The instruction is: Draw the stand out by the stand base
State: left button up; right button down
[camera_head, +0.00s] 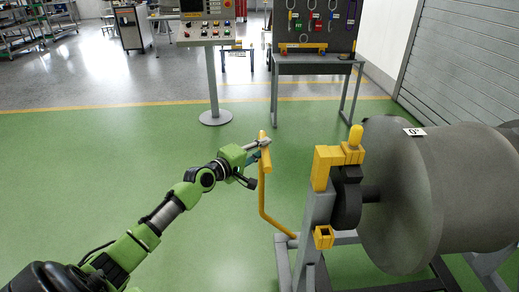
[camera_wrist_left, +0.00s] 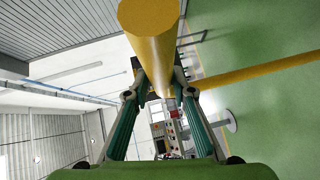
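The stand (camera_head: 318,215) is a grey frame at the right with yellow fittings, carrying a large grey drum (camera_head: 400,200). A bent yellow handle bar (camera_head: 262,205) rises from the low part of the frame, the stand base (camera_head: 284,262), at its left side. My left gripper (camera_head: 263,145) is at the upper end of this bar. In the left wrist view the yellow bar (camera_wrist_left: 150,35) runs between the two fingers (camera_wrist_left: 159,80), which look closed against its sides. The exact contact is partly hidden by the bar. My right gripper is not in view.
A control console on a post (camera_head: 213,90) and a grey workbench with a tool board (camera_head: 318,65) stand behind. A roller shutter (camera_head: 465,60) is at the right. The green floor left of the stand is clear.

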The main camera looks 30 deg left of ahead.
pick_arm(q)
jog(key=shift+o, duration=0.6)
jog(key=shift+w, duration=0.1)
jog(key=shift+a+f, duration=0.1)
jog(key=shift+a, duration=0.05)
jog(key=s+a+r, duration=0.1)
jog(key=s, duration=1.1)
jog(key=shift+a+r, duration=0.3)
